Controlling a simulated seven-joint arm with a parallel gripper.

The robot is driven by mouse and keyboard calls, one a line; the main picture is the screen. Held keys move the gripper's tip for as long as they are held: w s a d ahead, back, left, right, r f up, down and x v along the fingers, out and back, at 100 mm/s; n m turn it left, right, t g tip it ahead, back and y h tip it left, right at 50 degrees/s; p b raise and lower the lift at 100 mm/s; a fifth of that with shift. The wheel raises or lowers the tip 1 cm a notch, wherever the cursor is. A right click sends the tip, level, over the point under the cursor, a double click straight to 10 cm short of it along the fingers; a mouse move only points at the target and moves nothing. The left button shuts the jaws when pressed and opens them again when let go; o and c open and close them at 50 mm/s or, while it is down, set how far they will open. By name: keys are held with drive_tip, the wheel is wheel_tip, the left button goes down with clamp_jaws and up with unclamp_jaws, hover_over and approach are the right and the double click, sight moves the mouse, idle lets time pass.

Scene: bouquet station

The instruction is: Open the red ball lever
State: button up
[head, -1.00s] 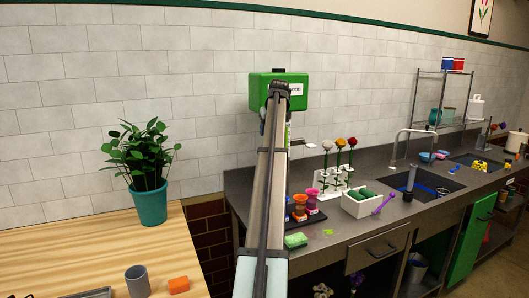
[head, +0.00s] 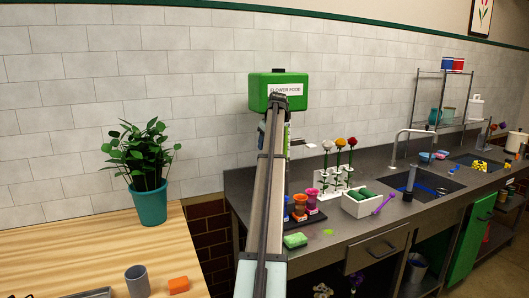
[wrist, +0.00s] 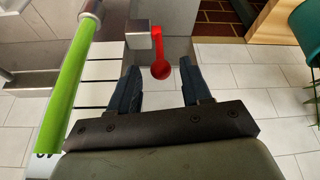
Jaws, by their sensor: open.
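The red ball lever (wrist: 159,62) shows in the wrist view, with a short red stem and a round ball end beside a grey metal block (wrist: 138,40). My gripper (wrist: 160,75) is open, with one dark finger on each side of the ball. I cannot tell whether either finger touches it. In the head view my arm hides the lever and my gripper. The green flower food tank (head: 278,88) stands behind the top of my arm.
A bright green bar (wrist: 70,85) runs along the left of the wrist view. In the head view, a rack of flowers (head: 334,182), a white box (head: 358,206), colored cups (head: 305,204) and a green sponge (head: 295,240) stand on the grey counter. A potted plant (head: 150,203) stands left.

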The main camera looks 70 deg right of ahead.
drive_tip(key=shift+x, duration=2.2)
clamp_jaws()
